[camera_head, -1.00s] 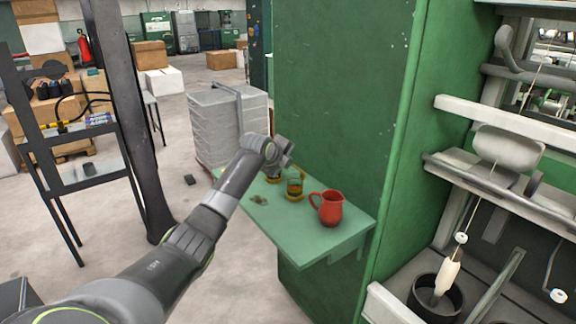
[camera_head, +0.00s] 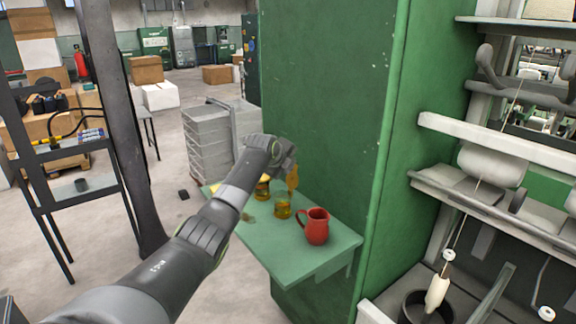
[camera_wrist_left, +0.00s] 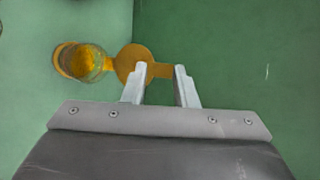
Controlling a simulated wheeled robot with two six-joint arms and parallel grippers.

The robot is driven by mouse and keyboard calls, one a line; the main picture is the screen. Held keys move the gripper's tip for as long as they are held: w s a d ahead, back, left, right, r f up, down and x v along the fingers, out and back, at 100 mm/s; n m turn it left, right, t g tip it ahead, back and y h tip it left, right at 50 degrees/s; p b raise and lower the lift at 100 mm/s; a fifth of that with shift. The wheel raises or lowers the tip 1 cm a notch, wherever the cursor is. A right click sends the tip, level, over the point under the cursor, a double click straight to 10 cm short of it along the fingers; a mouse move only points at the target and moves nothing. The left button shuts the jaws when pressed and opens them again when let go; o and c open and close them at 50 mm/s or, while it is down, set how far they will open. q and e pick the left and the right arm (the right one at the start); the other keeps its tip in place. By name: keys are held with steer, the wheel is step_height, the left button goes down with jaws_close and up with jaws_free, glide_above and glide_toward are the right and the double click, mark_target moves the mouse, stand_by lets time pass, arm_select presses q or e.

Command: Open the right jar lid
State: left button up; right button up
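Two glass jars with amber contents stand on the green shelf (camera_head: 270,240): a left jar (camera_head: 262,190) and a right jar (camera_head: 283,207). An orange lid (camera_head: 292,178) stands raised above the right jar's far side, next to my left gripper (camera_head: 285,160). In the left wrist view a jar (camera_wrist_left: 84,62) shows its orange rim, and the round lid (camera_wrist_left: 128,60) with a tab lies beside it, apparently joined at its edge. My left gripper (camera_wrist_left: 160,70) has its fingers apart, tips over the lid and the tab's end. Whether they touch is unclear. My right gripper is out of view.
A red jug (camera_head: 316,227) stands right of the jars. A small olive item (camera_head: 247,217) lies left of them. The green machine wall (camera_head: 325,120) rises close behind the shelf. A grey stack (camera_head: 210,140) stands behind the shelf's far end.

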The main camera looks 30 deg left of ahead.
arm_select(q)
steer(key=shift+s, duration=0.15)
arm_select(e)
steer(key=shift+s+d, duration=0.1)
